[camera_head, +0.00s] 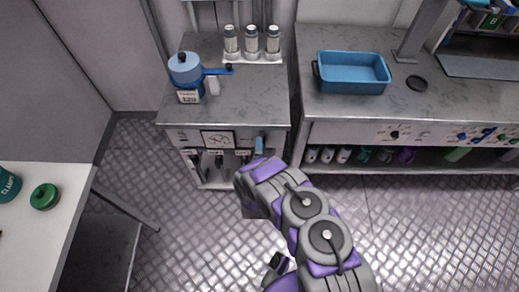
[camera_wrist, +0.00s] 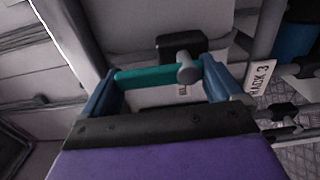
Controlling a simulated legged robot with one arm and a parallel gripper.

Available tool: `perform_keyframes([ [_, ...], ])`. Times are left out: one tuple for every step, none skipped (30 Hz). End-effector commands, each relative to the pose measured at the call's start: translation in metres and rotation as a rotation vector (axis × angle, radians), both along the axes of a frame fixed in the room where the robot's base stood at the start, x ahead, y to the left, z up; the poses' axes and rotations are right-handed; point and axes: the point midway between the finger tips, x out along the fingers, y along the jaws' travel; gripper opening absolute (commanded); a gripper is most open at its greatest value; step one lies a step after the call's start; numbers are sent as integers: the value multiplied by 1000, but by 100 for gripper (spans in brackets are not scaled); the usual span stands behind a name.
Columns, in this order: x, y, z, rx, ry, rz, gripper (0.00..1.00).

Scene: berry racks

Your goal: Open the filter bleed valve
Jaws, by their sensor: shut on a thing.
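In the wrist view, a teal lever (camera_wrist: 145,74) lies across between the two blue fingers of my gripper (camera_wrist: 160,72). A grey round pivot (camera_wrist: 187,70) sits at the lever's right end, in front of a black block (camera_wrist: 180,43). I take this lever to be the filter bleed valve's handle; its own label is not readable. My gripper is shut on it, with a finger at each end. In the head view, my arm's end hides the valve at the front of the steel cabinet (camera_head: 228,105).
A blue pot (camera_head: 186,70) and several capped cylinders (camera_head: 252,42) stand on the cabinet. A blue tray (camera_head: 352,72) is on the right counter. A white table (camera_head: 45,215) with a green lid (camera_head: 44,196) is at left.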

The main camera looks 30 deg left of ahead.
Motion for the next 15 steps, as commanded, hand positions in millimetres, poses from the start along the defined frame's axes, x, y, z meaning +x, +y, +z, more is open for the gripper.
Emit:
perform_keyframes([
  [-2,1,-3,-4,6,5,39],
  [-2,1,-3,-3,7,5,95],
  [-2,1,-3,-3,7,5,98],
  [-2,1,-3,-4,6,5,100],
  [-2,1,-3,-4,6,5,100],
  [-2,1,-3,-2,6,4,100],
  [-2,0,-3,-2,6,4,100],
  [-2,0,-3,-2,6,4,100],
  [-2,0,-2,-2,6,4,100],
  [-3,0,-2,-2,6,4,100],
  [-3,-1,-2,-2,6,4,100],
  [-6,-2,-2,-3,4,4,100],
  [-8,-3,-1,-3,4,5,100],
  [-11,-5,-1,-3,4,5,100],
  [-15,-8,-1,-2,5,5,100],
])
